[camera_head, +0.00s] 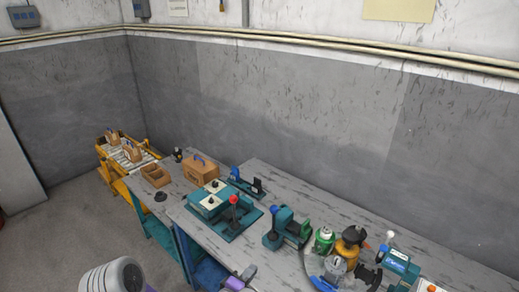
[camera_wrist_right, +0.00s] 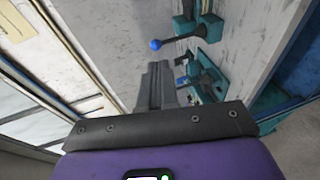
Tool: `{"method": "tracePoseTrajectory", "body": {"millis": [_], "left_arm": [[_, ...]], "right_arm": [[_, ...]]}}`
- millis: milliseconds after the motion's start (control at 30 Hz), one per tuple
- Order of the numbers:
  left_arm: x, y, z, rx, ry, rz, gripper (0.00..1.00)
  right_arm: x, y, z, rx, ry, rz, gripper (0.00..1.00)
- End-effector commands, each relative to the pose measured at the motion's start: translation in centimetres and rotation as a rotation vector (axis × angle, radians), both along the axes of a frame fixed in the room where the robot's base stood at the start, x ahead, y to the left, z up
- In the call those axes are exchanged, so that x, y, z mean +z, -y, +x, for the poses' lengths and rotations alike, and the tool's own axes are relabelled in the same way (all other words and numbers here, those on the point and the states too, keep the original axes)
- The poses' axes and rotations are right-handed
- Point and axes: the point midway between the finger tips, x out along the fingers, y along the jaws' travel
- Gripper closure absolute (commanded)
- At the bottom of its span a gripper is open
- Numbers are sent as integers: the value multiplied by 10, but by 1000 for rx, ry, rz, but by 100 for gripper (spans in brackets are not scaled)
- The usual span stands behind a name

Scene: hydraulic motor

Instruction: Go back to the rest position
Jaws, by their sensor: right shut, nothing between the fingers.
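My right gripper (camera_head: 246,272) shows at the bottom edge of the head view, in front of the near edge of the long workbench (camera_head: 288,186). In the right wrist view its dark fingers (camera_wrist_right: 156,86) are together with nothing between them. They are apart from the teal fixtures seen beyond them. My left gripper is not visible in the head view.
The bench carries a teal fixture with a red-knobbed lever (camera_head: 234,200), a teal press (camera_head: 287,228), a round fixture with green and yellow parts (camera_head: 345,250) and a teal unit (camera_head: 398,266). A wooden box (camera_head: 201,169) and yellow cart (camera_head: 120,158) stand farther left. Open floor lies left.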

Motion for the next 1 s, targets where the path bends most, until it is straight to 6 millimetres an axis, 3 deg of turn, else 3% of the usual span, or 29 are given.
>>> {"method": "tracePoseTrajectory", "body": {"millis": [333, 467, 567, 700, 800, 1000], "left_arm": [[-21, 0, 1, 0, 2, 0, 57], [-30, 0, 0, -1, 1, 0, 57], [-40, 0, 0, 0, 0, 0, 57], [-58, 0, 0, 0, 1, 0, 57], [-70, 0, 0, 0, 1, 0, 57], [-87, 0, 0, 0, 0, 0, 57]], "right_arm": [[-91, 52, 10, 2, -90, 320, 100], [-134, 74, 2, -26, -155, 492, 100], [-177, 94, -15, -82, -231, 672, 100], [-242, 118, -65, -243, -380, 995, 100], [-276, 127, -113, -408, -495, 1215, 100], [-304, 130, -199, -743, -686, 1515, 100]]}}
